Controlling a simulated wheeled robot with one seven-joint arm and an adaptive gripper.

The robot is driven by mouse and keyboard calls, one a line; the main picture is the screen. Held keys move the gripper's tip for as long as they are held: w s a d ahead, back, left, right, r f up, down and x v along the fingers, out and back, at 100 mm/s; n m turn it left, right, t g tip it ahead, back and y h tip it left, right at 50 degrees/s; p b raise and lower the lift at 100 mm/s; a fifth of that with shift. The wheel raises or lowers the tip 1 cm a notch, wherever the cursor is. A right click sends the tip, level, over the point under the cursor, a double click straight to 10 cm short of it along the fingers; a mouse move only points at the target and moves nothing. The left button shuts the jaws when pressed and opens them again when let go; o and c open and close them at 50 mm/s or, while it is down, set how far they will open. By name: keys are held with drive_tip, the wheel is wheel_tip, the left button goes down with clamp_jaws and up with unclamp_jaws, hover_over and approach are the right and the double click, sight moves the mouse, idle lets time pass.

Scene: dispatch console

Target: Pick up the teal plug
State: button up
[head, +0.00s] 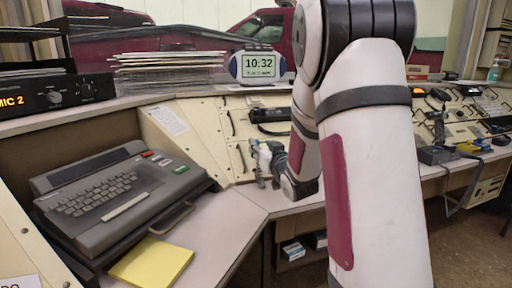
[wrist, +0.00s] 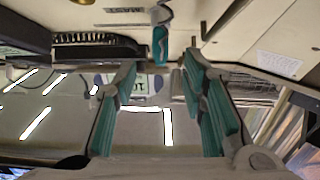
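The teal plug (wrist: 160,45) shows in the wrist view at the top middle, with a grey part above it against the cream panel. My gripper (wrist: 161,68) is open, with teal pads on its two fingers, one on each side of the picture. The plug appears between the fingertips in the picture, with gaps on both sides; I cannot tell the depth. Nothing is in the grip. In the head view my gripper (head: 262,163) is at the cream console panel, left of my arm. I cannot pick out the plug there.
A keyboard unit (head: 110,190) sits on the left desk, with a yellow pad (head: 152,262) in front. A clock (head: 258,66) and a paper stack (head: 168,72) stand on the ledge above the panel. A black handset (head: 271,115) is just above my gripper. The desk's front strip is clear.

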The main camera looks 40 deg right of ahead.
drive_tip(key=b+x, duration=0.1)
drive_tip(key=x, duration=0.4)
drive_tip(key=shift+f, duration=0.15)
